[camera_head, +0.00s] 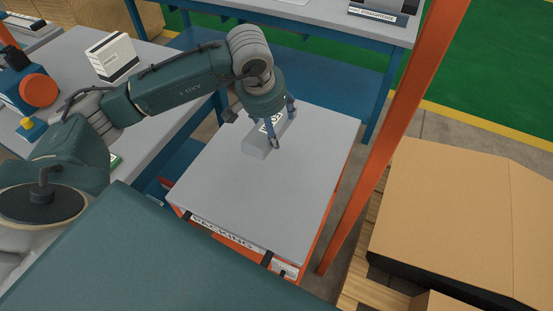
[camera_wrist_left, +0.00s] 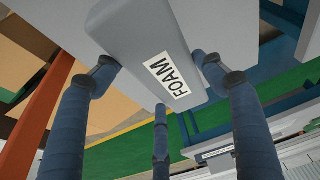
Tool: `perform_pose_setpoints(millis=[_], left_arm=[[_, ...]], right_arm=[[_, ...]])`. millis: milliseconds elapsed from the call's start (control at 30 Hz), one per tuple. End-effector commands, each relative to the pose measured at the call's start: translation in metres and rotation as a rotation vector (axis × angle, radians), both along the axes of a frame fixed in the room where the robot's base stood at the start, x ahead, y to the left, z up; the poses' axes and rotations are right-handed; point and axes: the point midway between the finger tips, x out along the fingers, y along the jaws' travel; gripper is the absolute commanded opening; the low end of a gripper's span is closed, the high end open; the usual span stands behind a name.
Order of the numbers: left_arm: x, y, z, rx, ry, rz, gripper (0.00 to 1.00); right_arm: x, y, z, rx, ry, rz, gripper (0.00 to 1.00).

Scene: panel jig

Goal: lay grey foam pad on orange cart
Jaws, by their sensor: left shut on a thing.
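The grey foam pad (camera_head: 257,146) is a small block with a white label; in the left wrist view the pad (camera_wrist_left: 132,36) shows the label FOAM. My left gripper (camera_head: 263,118) is shut on the pad, its blue fingers around it; they also show in the left wrist view (camera_wrist_left: 155,75). The pad is at the far part of the grey top of the orange cart (camera_head: 250,205). Whether it touches the top or is slightly above it I cannot tell. The cart has an orange frame and a PACKING label at its front. My right gripper is not in view.
The rest of the cart top is bare. A grey bench (camera_head: 155,70) at the left carries a white box (camera_head: 111,57) and an orange-and-blue device (camera_head: 38,90). An orange post (camera_head: 385,150) rises right of the cart, with a cardboard box (camera_head: 450,210) beyond it.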

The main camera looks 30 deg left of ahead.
Motion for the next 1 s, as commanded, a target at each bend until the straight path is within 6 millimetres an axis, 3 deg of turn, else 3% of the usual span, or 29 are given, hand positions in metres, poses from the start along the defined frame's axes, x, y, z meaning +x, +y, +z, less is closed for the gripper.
perform_pose_setpoints(millis=[33, 133, 267, 367, 467, 800, 1000], left_arm=[[0.022, 0.011, 0.007, -0.001, -0.028, 0.012, 0.4], [0.049, 0.027, 0.028, -0.001, -0.059, 0.017, 0.4], [0.068, 0.04, 0.047, 0.0, -0.081, 0.02, 0.4], [0.073, 0.044, 0.049, 0.001, -0.085, 0.021, 0.4], [0.073, 0.045, 0.033, 0.002, -0.081, 0.02, 0.4], [0.071, 0.044, -0.057, 0.001, -0.079, 0.02, 0.4], [0.072, 0.045, -0.093, 0.001, -0.084, 0.021, 0.4]], right_arm=[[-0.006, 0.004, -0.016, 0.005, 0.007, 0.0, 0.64], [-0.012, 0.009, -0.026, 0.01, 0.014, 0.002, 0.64], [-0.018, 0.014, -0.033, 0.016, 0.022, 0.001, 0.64], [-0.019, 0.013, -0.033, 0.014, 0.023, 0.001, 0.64], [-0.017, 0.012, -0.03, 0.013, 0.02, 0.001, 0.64], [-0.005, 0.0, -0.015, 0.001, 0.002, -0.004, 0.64], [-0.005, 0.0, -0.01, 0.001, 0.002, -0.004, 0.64]])
